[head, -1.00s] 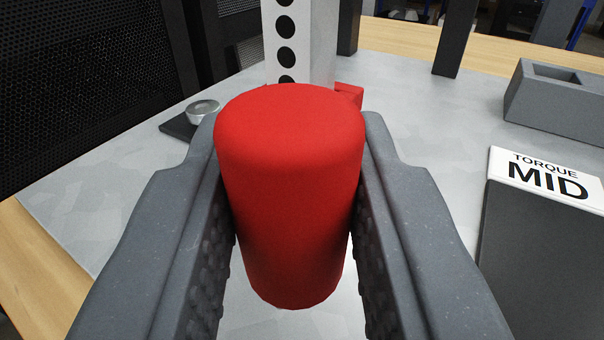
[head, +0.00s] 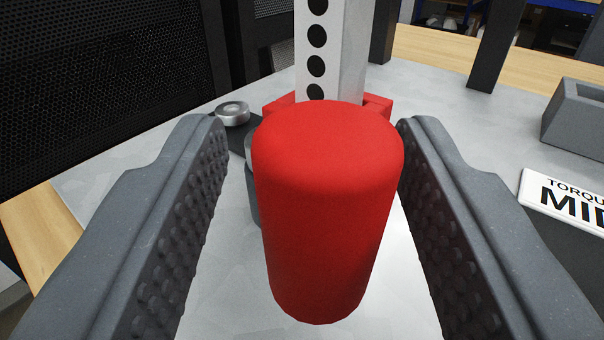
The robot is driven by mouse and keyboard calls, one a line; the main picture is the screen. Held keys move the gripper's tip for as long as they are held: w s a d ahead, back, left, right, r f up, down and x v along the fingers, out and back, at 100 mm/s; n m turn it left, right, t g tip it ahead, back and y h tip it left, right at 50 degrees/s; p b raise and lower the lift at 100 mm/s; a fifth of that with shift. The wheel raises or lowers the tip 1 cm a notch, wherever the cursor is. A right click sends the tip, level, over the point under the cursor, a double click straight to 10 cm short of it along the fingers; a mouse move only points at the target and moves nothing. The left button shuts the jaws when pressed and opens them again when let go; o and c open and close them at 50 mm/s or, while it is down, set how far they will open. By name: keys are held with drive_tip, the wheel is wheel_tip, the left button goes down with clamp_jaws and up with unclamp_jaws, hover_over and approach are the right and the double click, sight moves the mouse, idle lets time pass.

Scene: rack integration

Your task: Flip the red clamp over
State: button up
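The red clamp shows mainly as a thick red cylindrical handle (head: 325,215) with a rounded top, standing nearly upright in the middle of the head view. More red parts (head: 378,106) show behind it at the foot of the white post. My gripper (head: 315,150) is open, with one studded finger on each side of the handle. A clear gap shows on the left, and the right finger stands slightly apart from the handle's upper edge.
A white post with black holes (head: 335,55) rises right behind the handle. A metal knob (head: 232,113) on a dark plate is behind the left finger. A block labelled TORQUE (head: 565,200) is at the right, a grey box (head: 580,120) beyond it. Black mesh panels (head: 90,80) stand left.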

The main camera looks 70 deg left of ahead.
drive_tip(key=shift+d, duration=0.25)
drive_tip(key=v, duration=1.3)
drive_tip(key=shift+d+f, duration=0.2)
drive_tip(key=shift+c, duration=0.4)
